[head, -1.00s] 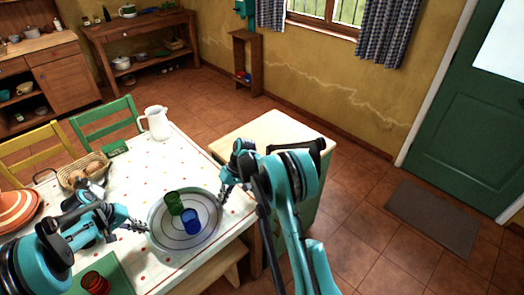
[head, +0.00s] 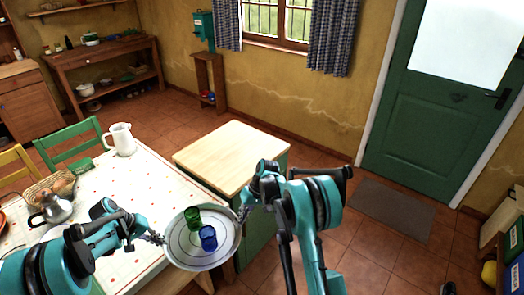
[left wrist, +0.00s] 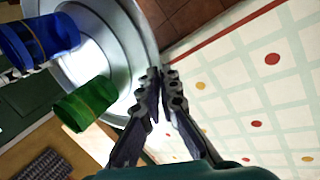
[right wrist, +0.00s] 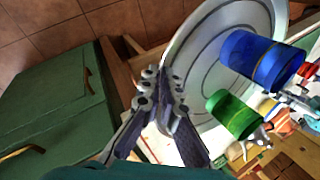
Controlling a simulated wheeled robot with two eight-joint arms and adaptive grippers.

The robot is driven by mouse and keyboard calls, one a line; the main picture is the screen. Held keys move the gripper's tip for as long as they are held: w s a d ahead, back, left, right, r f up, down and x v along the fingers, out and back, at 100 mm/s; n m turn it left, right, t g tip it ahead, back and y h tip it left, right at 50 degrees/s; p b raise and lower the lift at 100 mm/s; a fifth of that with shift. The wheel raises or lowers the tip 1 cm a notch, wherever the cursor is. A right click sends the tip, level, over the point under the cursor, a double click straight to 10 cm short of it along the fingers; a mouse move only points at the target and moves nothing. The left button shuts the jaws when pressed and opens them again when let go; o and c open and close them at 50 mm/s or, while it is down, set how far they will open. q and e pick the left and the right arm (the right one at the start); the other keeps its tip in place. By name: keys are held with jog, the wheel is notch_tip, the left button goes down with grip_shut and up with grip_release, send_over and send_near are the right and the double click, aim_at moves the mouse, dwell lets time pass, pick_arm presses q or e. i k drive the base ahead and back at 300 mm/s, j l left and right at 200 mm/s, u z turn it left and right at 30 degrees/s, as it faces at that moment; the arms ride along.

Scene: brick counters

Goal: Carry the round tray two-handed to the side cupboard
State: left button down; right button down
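The round grey tray (head: 226,250) is level at the right edge of the spotted table, partly out past that edge. A green glass (head: 193,218) and a blue glass (head: 208,238) stand upright on it. My left gripper (head: 158,238) is shut on the tray's left rim; its fingers (left wrist: 160,85) meet at the rim in the left wrist view. My right gripper (head: 243,213) is shut on the rim on the opposite side, as the right wrist view (right wrist: 160,92) also shows. The green side cupboard (head: 230,155) with a bare wooden top stands beyond the tray.
The spotted table (head: 130,200) holds a white jug (head: 121,139), a basket (head: 50,188) and a metal teapot (head: 48,208). A green chair (head: 73,148) stands behind it. The floor right of the cupboard is clear, with a dark mat (head: 392,210) by the green door (head: 430,130).

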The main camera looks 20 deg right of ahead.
aim_at(231, 150)
jog(key=z, duration=1.4)
jog(key=i+z, duration=0.35)
jog(key=i+j+z, duration=0.2)
jog(key=z, duration=0.15)
jog(key=i+j, duration=0.2)
jog(key=i, duration=0.25)
jog(key=i+j, duration=0.2)
jog(key=i, duration=0.25)
jog(key=i+j, duration=0.2)
jog(key=i, duration=1.5)
jog(key=u, duration=0.4)
jog(key=i+u, duration=0.15)
jog(key=u, duration=1.9)
jog(key=k+j, duration=0.1)
jog(key=j, duration=2.05)
jog(key=k+u, duration=0.05)
